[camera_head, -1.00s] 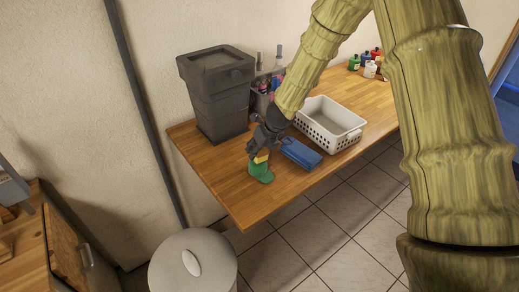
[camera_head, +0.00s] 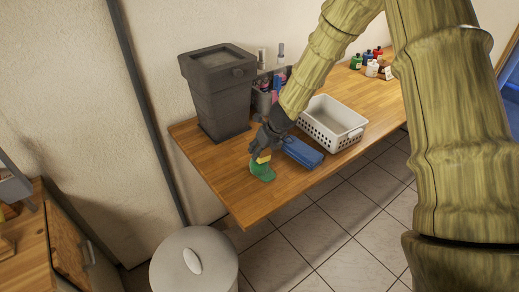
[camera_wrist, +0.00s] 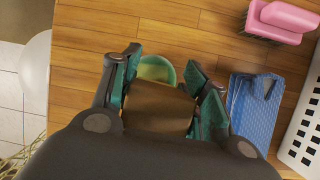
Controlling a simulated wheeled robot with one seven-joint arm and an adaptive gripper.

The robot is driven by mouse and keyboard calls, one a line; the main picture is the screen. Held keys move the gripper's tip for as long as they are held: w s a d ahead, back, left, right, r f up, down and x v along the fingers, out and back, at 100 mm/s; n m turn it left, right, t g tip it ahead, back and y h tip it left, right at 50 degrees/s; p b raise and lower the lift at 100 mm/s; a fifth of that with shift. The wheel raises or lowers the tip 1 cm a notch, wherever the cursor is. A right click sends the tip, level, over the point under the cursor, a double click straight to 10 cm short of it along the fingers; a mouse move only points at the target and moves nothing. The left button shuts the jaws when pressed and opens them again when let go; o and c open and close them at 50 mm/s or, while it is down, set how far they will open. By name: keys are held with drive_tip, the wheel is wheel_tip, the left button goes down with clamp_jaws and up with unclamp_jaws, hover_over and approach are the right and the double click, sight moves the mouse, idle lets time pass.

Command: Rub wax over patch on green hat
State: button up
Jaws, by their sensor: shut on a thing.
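The green hat (camera_head: 262,173) lies on the wooden table near its front left edge. It also shows in the wrist view (camera_wrist: 155,68), partly hidden behind the block of wax. My gripper (camera_head: 264,150) is directly above the hat and points down. Its teal-padded fingers are shut on the wax (camera_wrist: 158,107), a brownish-yellow block. The wax is over the hat, at or very close to its surface; I cannot tell whether they touch. The patch on the hat is not visible.
A blue folded item (camera_head: 302,152) lies just right of my gripper. A white perforated basket (camera_head: 333,138), a dark grey bin (camera_head: 217,105) and several small bottles (camera_head: 372,68) stand on the table. A round lidded bin (camera_head: 195,265) stands in front on the floor.

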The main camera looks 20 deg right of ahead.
drive_tip(key=shift+w, duration=0.1)
drive_tip(key=shift+w+a+r+p, duration=0.1)
drive_tip(key=shift+w+a+p, duration=0.1)
drive_tip(key=shift+w+p, duration=0.4)
drive_tip(key=shift+w+a+p, duration=0.25)
drive_tip(key=shift+w+p, duration=0.15)
drive_tip(key=shift+p, duration=0.2)
drive_tip(key=shift+s+d+f+b, duration=0.2)
drive_tip(key=shift+s+d+b, duration=0.1)
drive_tip(key=shift+s, duration=0.3)
drive_tip(key=shift+r, duration=0.1)
drive_tip(key=shift+w+a+r+p, duration=0.1)
drive_tip(key=shift+w+p, duration=0.3)
drive_tip(key=shift+p, duration=0.25)
drive_tip(key=shift+w, duration=0.4)
drive_tip(key=shift+p, duration=0.35)
